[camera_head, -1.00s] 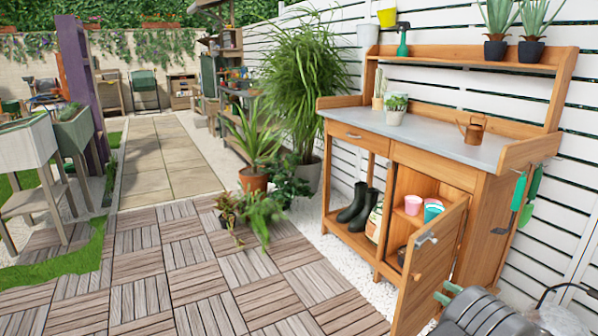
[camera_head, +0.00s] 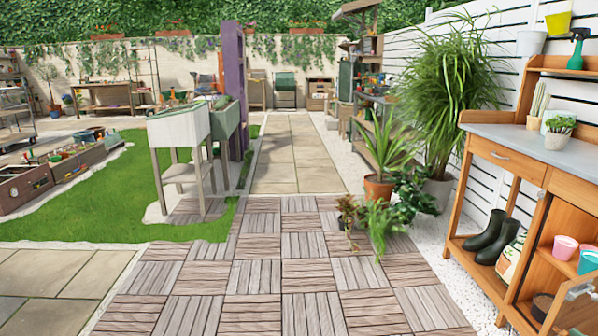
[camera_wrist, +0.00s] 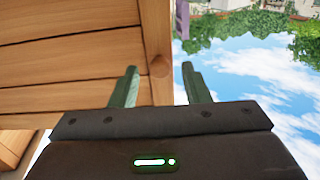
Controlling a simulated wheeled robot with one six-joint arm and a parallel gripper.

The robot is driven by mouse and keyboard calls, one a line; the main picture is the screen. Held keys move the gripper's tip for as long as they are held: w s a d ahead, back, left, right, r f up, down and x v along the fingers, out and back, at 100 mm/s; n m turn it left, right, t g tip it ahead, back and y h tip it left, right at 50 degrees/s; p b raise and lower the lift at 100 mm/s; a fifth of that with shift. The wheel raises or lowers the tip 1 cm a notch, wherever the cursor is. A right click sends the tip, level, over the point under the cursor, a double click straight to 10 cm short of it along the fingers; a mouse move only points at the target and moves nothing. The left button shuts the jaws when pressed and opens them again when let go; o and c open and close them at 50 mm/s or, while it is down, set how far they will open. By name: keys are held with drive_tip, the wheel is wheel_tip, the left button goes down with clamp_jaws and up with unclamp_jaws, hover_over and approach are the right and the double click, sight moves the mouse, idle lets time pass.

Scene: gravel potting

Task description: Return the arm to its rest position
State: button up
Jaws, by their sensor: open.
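My gripper (camera_wrist: 160,88) shows in the wrist view with its two green fingers spread apart and nothing between them. Wooden boards (camera_wrist: 70,55) fill the left of that view, with a wooden post right behind the gap between the fingers. Open sky (camera_wrist: 255,75) shows to the right. I cannot tell whether the fingers touch the wood. The head view does not show the gripper clearly.
The wooden potting bench (camera_head: 510,160) stands at the right, its cabinet door (camera_head: 575,305) open. Boots (camera_head: 490,240) stand on its lower shelf. Potted plants (camera_head: 385,160) stand left of it. Raised planters (camera_head: 180,130) stand on the left.

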drive_tip(key=p+v, duration=0.3)
drive_tip(key=v, duration=1.1)
drive_tip(key=shift+m+h, duration=0.3)
drive_tip(key=shift+h, duration=0.1)
drive_tip(key=w+a+b, duration=0.1)
drive_tip(key=w, duration=0.4)
drive_tip(key=w+a+b, duration=0.1)
drive_tip(key=w, duration=0.4)
drive_tip(key=w+a+b, duration=0.1)
drive_tip(key=w, duration=0.4)
drive_tip(key=shift+w+a, duration=0.35)
drive_tip(key=shift+a, duration=0.05)
drive_tip(key=shift+r, duration=0.15)
